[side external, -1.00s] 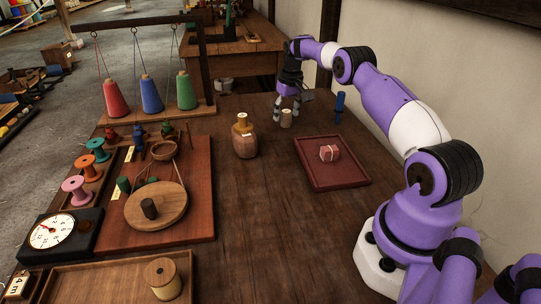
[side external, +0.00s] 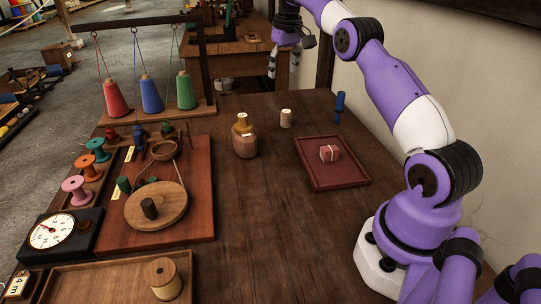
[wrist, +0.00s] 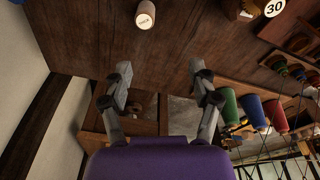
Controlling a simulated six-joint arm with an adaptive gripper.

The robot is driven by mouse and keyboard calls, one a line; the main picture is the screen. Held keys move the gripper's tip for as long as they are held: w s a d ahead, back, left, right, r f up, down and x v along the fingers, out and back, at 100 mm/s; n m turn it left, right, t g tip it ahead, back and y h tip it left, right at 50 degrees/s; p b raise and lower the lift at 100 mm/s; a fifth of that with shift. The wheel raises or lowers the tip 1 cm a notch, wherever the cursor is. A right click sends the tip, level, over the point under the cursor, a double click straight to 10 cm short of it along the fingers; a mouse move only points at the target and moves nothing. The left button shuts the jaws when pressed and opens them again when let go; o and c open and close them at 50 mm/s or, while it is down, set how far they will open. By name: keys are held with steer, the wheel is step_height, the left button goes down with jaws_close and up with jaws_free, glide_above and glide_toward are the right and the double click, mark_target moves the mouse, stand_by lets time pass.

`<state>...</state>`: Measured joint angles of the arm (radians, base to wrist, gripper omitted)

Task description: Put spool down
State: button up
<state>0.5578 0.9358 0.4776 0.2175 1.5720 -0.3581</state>
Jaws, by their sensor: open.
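A small cream cylinder (side external: 286,118), which looks like the spool, stands upright on the wooden table near its far end. In the wrist view the same cylinder (wrist: 146,14) shows at the top edge with a label on its end. My gripper (side external: 284,62) is raised above and behind it, clear of it. In the wrist view my gripper (wrist: 160,72) has its two fingers spread wide with nothing between them.
A brown jug (side external: 245,143) stands left of the cylinder. A red tray (side external: 343,181) with a small reddish block and an upright blue object (side external: 340,104) are to the right. Hanging coloured cones (side external: 151,94) and several spools (side external: 87,165) are on the left. The table's middle front is clear.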

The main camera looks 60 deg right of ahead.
steer(key=s+a+r+n+t, duration=0.1)
steer(key=s+a+r, duration=0.25)
steer(key=a, duration=0.35)
steer(key=s+a+r+n+t, duration=0.1)
steer(key=s+a+r, duration=0.1)
steer(key=a+r, duration=0.45)
steer(key=s+a+f+n+t+y, duration=0.1)
steer(key=s+a+f+n+t, duration=0.1)
steer(key=s+a+f, duration=0.7)
steer(key=s+a, duration=0.3)
steer(key=s, duration=0.1)
steer(key=shift+s+a+f+n, duration=0.2)
steer(key=shift+s+n, duration=0.1)
steer(key=shift+n, duration=0.1)
